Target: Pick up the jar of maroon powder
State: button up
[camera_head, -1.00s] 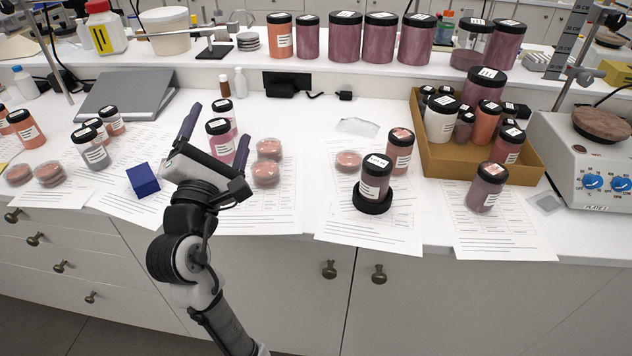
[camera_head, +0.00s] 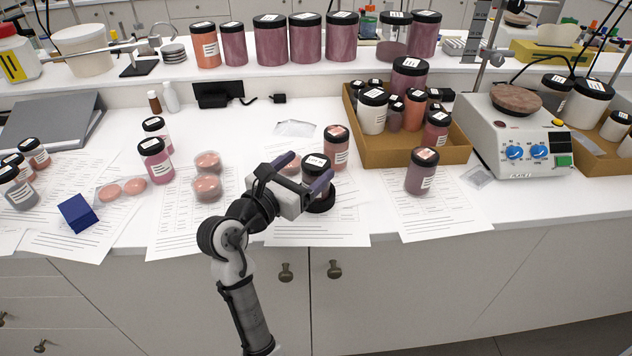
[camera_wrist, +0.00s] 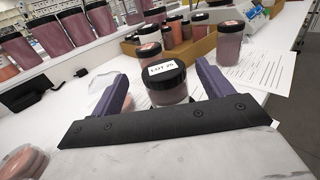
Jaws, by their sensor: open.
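A jar of dark maroon powder (camera_head: 314,181) with a black lid and a white label stands upright on a round black base (camera_head: 322,203). In the wrist view the same jar (camera_wrist: 168,92) sits ahead of my palm, its lid label reading something like "LOT 28". My open gripper (camera_head: 307,168) is at this jar, partly hiding it in the head view. In the wrist view, the purple fingers of my gripper (camera_wrist: 161,78) are on either side of the jar, with gaps visible and no clear contact. Another maroon jar (camera_head: 419,174) stands to the right on a paper sheet.
A pinkish jar (camera_head: 336,148) stands close behind the base. A cardboard tray (camera_head: 440,155) of several jars and a hot plate (camera_head: 520,135) are farther right. Large maroon jars (camera_head: 305,40) line the back shelf.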

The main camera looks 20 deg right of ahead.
aim_at(322, 156)
jog(key=x, duration=0.3)
jog(key=p+x, duration=0.1)
jog(key=x, duration=0.1)
jog(key=shift+d+f, duration=0.25)
jog(key=shift+d, duration=0.15)
jog(key=c, duration=1.5)
jog(key=shift+r, duration=0.15)
